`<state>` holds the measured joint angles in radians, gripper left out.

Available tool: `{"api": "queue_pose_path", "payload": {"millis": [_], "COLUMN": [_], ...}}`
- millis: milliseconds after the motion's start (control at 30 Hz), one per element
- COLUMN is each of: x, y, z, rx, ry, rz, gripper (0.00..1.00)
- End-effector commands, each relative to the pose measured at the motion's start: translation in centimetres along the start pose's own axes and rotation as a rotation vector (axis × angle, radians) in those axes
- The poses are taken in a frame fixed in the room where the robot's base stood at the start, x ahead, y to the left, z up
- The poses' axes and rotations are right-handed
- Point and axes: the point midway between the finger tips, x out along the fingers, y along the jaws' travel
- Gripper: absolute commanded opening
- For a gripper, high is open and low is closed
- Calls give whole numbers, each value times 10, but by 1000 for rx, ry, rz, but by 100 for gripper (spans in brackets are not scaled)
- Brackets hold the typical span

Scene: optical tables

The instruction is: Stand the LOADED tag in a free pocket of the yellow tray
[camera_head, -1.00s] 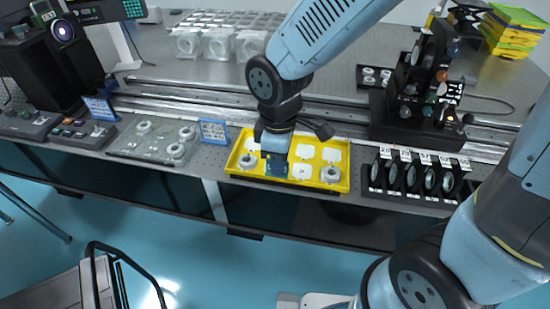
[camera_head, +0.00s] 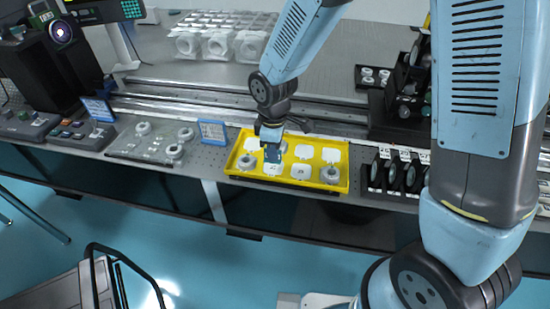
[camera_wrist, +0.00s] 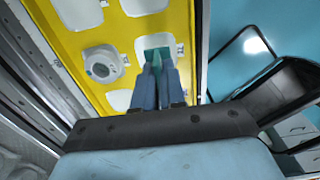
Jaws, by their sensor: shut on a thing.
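The yellow tray (camera_head: 290,184) lies near the table's front edge, with two rows of white pockets. My gripper (camera_head: 271,142) is over its left half, pointing down. It is shut on a small teal tag (camera_head: 272,154), whose lettering I cannot read. In the wrist view, the tag (camera_wrist: 158,51) shows beyond my fingertips (camera_wrist: 157,66), in front of a white pocket of the tray (camera_wrist: 115,22). I cannot tell whether the tag touches the pocket. A round white mount (camera_wrist: 102,64) sits in the neighbouring pocket. In the head view, round mounts stand at the front-left (camera_head: 246,162) and front-right (camera_head: 330,174).
A blue-framed sign (camera_head: 212,132) stands just left of the tray. A clear plate with white rings (camera_head: 150,142) lies further left. A black rack of round optics (camera_head: 392,175) stands to the right. A metal rail (camera_head: 200,96) runs behind the tray.

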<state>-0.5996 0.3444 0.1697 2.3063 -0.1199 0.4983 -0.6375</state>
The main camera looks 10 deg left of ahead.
Motion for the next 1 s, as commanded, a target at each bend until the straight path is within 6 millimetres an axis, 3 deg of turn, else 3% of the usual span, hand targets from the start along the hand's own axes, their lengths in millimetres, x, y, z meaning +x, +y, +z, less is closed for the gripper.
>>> {"api": "queue_pose_path", "payload": {"millis": [400, 767, 800, 1000], "x": [36, 39, 39, 39], "y": [5, 5, 5, 6], "z": [-1, -1, -1, -1], "rx": [1, 2, 2, 2], "ry": [-2, -1, 0, 0], "rz": [-1, 0, 0, 0], "gripper": [0, 0, 13, 32]}}
